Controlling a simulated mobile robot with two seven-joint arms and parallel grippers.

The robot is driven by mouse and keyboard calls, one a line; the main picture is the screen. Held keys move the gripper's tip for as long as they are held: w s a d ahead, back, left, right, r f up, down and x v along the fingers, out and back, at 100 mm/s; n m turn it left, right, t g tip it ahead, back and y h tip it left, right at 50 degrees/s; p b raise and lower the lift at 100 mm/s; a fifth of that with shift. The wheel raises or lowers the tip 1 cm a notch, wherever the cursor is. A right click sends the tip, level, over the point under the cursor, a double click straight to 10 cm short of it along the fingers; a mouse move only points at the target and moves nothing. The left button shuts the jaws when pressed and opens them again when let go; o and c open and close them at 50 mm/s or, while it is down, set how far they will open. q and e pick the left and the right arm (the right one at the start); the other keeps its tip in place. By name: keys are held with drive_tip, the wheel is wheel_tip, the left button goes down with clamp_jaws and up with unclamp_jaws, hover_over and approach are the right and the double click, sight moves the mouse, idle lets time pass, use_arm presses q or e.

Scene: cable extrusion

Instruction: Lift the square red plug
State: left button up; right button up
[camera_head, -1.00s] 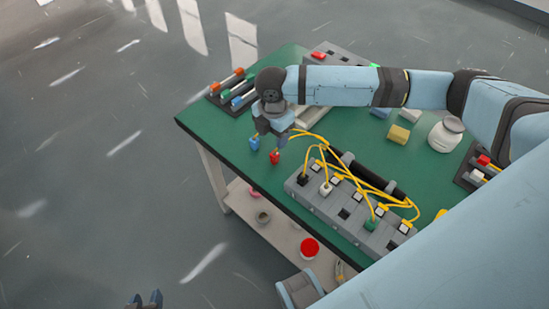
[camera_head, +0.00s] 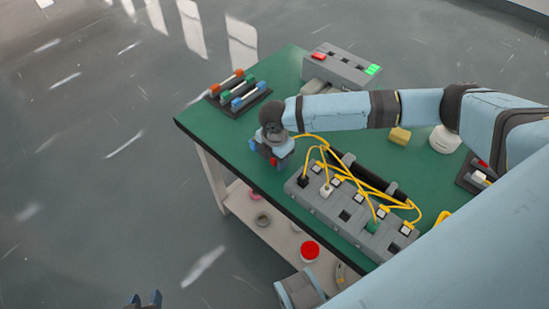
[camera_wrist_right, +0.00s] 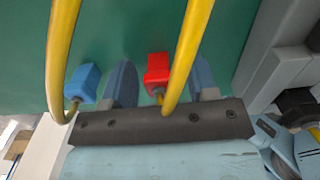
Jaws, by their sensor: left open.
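The square red plug (camera_wrist_right: 157,68) lies on the green table top, its yellow cable rising from it in the right wrist view. In the head view only a bit of the red plug (camera_head: 274,161) shows beneath my right gripper (camera_head: 267,158). In the right wrist view the blue fingers of my right gripper (camera_wrist_right: 163,82) stand apart on either side of the red plug, with a gap on both sides. A blue plug (camera_wrist_right: 85,82) lies outside the left finger. My left gripper (camera_head: 145,301) is open and empty at the bottom edge, away from the table.
A grey socket strip (camera_head: 325,207) with several plugs and looping yellow cables (camera_head: 352,177) stands beside my right gripper. A grey box with a red button (camera_head: 340,68) and a rack of coloured rods (camera_head: 238,92) stand further back. The green table's (camera_head: 205,125) left corner is clear.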

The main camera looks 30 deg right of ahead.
drive_tip(key=c, duration=0.7)
drive_tip(key=shift+c, duration=0.8)
use_arm(q)
drive_tip(key=shift+s+a+f, duration=0.15)
drive_tip(key=shift+a+f, duration=0.05)
drive_tip(key=shift+f, duration=0.15)
use_arm(e)
drive_tip(key=shift+r, duration=0.1)
